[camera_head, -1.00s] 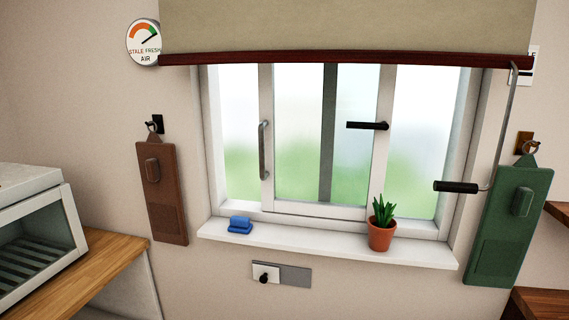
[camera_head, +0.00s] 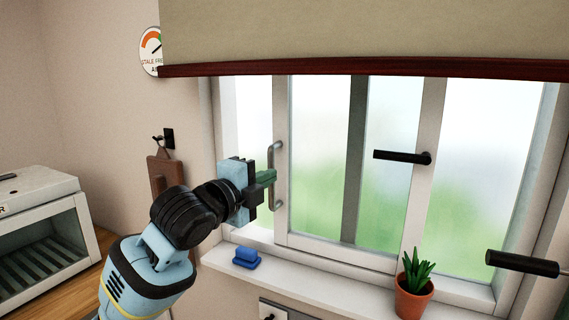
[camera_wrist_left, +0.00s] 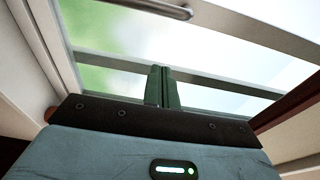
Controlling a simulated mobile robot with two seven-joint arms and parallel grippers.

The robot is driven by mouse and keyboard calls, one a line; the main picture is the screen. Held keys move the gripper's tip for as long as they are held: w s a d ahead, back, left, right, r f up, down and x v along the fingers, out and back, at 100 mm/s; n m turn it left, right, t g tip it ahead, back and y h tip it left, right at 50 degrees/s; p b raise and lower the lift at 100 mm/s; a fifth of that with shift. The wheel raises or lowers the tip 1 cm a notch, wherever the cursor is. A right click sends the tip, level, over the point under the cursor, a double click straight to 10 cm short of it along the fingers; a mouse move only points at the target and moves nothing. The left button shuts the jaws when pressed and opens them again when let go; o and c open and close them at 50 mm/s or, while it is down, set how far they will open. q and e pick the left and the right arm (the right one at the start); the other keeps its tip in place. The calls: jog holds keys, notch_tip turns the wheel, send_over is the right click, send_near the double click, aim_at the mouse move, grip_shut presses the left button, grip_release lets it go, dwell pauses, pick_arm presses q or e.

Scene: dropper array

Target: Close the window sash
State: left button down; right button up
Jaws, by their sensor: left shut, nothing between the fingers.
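The window sash (camera_head: 281,110) has a white frame and a vertical grey bar handle (camera_head: 278,147) on its left upright. A strip of glass shows between this upright and the left window frame. My left gripper (camera_head: 268,176) is in front of that strip, just left of the handle, with its fingertips overlapping the handle in the head view. In the left wrist view its green fingers (camera_wrist_left: 162,87) are together and empty. The handle (camera_wrist_left: 160,8) is at the top there, apart from the fingertips. My right gripper is out of view.
A black lever (camera_head: 402,157) is on the right upright. A blue sponge-like block (camera_head: 246,257) and a potted plant (camera_head: 414,290) stand on the sill (camera_head: 330,287). A beige blind (camera_head: 370,35) hangs above, and a black crank grip (camera_head: 522,264) is at the right.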

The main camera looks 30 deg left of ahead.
pick_arm(q)
jog(key=w+d, duration=0.1)
jog(key=w, duration=0.9)
jog(key=a, duration=0.2)
jog(key=s+a, duration=0.1)
jog(key=shift+a, duration=0.35)
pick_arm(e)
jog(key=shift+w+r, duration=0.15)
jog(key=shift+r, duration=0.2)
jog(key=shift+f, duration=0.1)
